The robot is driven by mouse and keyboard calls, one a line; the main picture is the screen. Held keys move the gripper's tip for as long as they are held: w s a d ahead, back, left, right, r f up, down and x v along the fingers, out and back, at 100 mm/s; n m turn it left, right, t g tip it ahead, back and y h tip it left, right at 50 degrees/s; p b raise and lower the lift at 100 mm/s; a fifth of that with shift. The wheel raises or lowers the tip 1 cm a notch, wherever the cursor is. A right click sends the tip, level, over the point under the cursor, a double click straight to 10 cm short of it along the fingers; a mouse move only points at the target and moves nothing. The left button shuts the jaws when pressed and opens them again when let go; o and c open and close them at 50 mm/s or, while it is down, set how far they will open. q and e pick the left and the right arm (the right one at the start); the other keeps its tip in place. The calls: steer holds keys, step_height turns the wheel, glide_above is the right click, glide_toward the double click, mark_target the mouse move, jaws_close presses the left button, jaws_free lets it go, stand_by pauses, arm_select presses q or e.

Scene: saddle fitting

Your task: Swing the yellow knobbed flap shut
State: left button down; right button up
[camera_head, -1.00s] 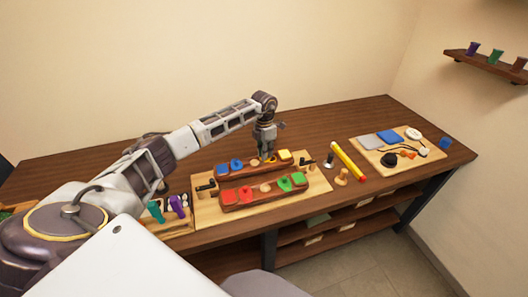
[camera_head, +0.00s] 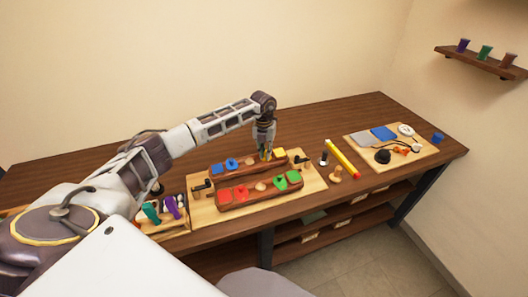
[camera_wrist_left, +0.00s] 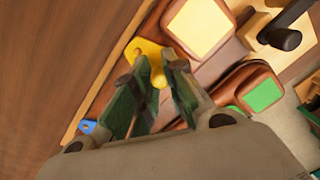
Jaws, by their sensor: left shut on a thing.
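The yellow flap (camera_wrist_left: 143,48) with its round knob (camera_wrist_left: 158,78) shows in the left wrist view, beside a yellow square pad (camera_wrist_left: 195,28) on the rear brown bar. My left gripper (camera_wrist_left: 164,76) is shut on the knob, its green-lined fingertips on either side of it. In the head view my left gripper (camera_head: 266,156) reaches down onto the rear bar (camera_head: 238,170), left of the yellow pad (camera_head: 280,154). There the fingers mostly hide the flap, so its angle is hard to tell. My right gripper is out of view.
A front bar (camera_head: 262,196) with red and green pads lies parallel on the light board (camera_head: 313,187). Black-handled clamps stand at the board's ends. A yellow-red stick (camera_head: 343,158) and a tray (camera_head: 352,143) lie to the right. The table behind is clear.

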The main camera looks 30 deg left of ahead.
arm_select(q)
steer(key=shift+w+r+n, duration=0.2)
steer(key=shift+w+n, duration=0.05)
steer(key=shift+n, duration=0.55)
steer(key=c, duration=1.6)
jaws_free()
steer(key=shift+c, duration=0.2)
steer(key=shift+o, duration=1.3)
steer(key=shift+d+f, duration=0.1)
steer(key=shift+f, duration=0.05)
step_height(320, 180, up, 12)
steer(key=shift+a, duration=0.3)
steer(key=shift+s, duration=0.15)
